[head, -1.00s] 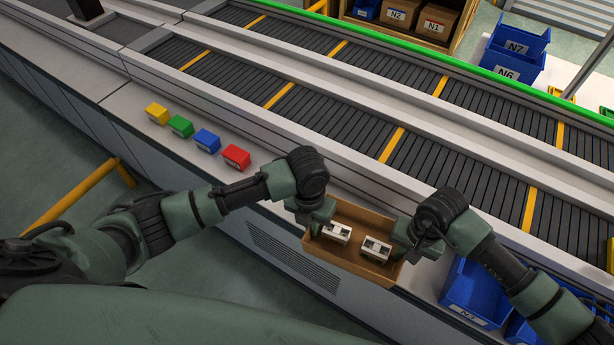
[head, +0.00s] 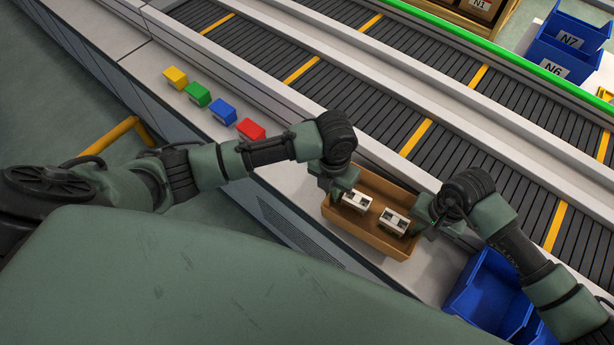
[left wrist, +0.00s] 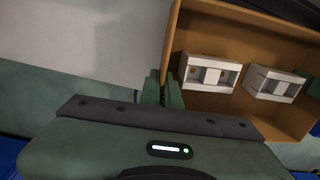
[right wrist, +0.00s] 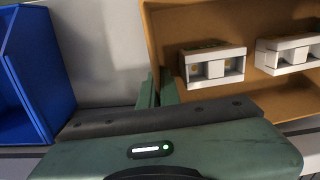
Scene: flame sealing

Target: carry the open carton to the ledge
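The open carton (head: 370,241) is a brown, open-topped box with two white-and-grey parts in it, a left one (head: 357,201) and a right one (head: 394,221). It appears level over the pale ledge (head: 432,268) in front of the conveyor; I cannot tell whether it touches the ledge. My left gripper (head: 335,192) is at its left end, with the fingers closed on the end wall (left wrist: 172,50). My right gripper (head: 420,220) is at its right end, with the fingers closed on that wall (right wrist: 153,45). The fingertips are partly hidden in the head view.
A blue bin (head: 485,290) is close on the right. The roller conveyor (head: 380,120) runs behind, beyond a raised rail.

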